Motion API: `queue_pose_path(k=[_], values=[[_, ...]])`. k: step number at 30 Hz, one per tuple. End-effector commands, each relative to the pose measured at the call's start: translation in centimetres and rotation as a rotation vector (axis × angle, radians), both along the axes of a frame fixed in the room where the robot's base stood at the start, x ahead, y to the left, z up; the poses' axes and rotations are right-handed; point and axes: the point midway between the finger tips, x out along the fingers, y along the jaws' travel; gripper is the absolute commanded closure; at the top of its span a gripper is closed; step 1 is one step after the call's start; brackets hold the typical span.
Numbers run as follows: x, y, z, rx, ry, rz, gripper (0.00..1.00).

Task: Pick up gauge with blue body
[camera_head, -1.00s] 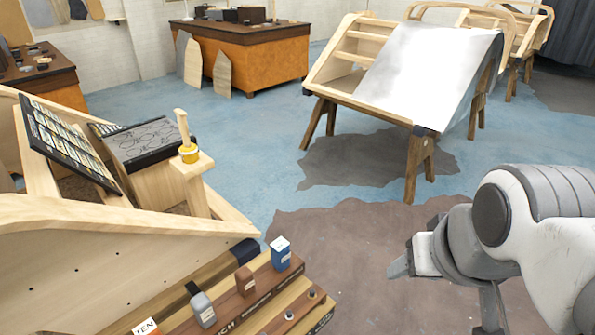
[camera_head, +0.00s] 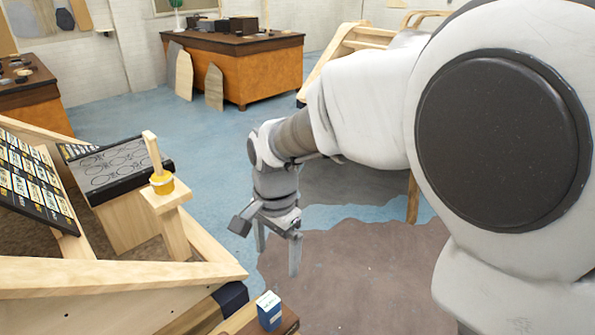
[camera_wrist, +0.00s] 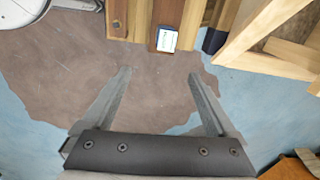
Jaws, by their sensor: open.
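The gauge with the blue body (camera_head: 269,316) is a small upright block with a white top, at the bottom of the head view. It stands on the end of a brown wooden strip. It also shows near the top middle of the wrist view (camera_wrist: 167,39), with its printed face visible. My gripper (camera_head: 277,260) points down over the floor, behind and above the gauge in the head view. In the wrist view my gripper (camera_wrist: 159,76) has its two fingers wide apart with nothing between them. The gauge lies beyond the fingertips, apart from them.
A wooden frame (camera_head: 110,283) with a dark drawing panel (camera_head: 115,170) and a yellow container (camera_head: 162,183) stands at left. Wooden beams (camera_wrist: 270,50) edge the gauge's right side in the wrist view. The floor under my gripper is clear.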

Motion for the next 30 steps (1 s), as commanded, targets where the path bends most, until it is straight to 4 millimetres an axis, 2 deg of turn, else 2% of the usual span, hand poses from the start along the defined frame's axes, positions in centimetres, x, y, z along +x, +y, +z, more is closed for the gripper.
queue_pose_path(k=[1,6,11,21,25,30], values=[[0.1,1.0,-1.1,-0.011,0.014,-0.015,0.07],[0.1,2.5,-2.8,-0.028,0.033,-0.060,0.07],[0.1,2.7,-5.1,-0.032,0.038,-0.068,0.07],[0.1,2.6,-12.4,-0.032,0.037,-0.066,0.07],[0.1,2.6,-14.2,-0.031,0.036,-0.066,0.07],[0.2,2.6,-15.2,-0.031,0.035,-0.066,0.07]])
